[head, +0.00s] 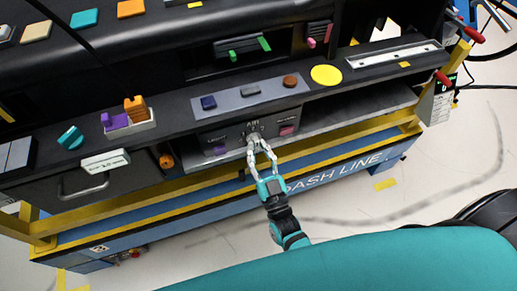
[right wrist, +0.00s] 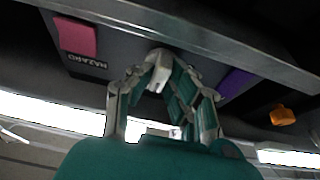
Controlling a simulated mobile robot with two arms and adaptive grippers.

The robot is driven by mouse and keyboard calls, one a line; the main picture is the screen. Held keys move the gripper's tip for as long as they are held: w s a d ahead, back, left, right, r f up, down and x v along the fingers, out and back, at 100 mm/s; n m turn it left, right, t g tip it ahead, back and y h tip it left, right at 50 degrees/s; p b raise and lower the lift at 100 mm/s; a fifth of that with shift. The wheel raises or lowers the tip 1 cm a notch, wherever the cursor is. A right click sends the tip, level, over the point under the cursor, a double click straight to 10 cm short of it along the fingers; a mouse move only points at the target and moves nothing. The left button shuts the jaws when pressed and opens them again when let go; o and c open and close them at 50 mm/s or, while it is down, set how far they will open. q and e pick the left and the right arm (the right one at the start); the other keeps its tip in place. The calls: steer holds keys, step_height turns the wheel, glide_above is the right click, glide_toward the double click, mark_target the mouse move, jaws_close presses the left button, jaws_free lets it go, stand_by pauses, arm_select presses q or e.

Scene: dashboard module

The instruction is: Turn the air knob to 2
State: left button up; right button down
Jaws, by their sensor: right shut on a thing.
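The air knob (head: 253,140) sits in the middle of the dark control panel, under the printed word AIR, with small marks around it. In the right wrist view the pale knob (right wrist: 158,62) shows between the fingertips. My right gripper (head: 257,147) reaches up from below and is shut on the knob. The fingers cover much of it, so I cannot tell which number it points to. My left gripper is not in view.
A purple button (head: 219,150) lies left of the knob and a pink hazard button (head: 287,130) right of it. A drawer handle (head: 83,187) sticks out at left. An orange knob (head: 166,161) is beside the drawer. Open floor lies at right.

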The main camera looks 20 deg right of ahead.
steer(key=shift+f, duration=0.15)
steer(key=c, duration=1.3)
jaws_free()
steer(key=shift+s, duration=0.1)
steer(key=v, duration=1.1)
steer(key=shift+s, duration=0.45)
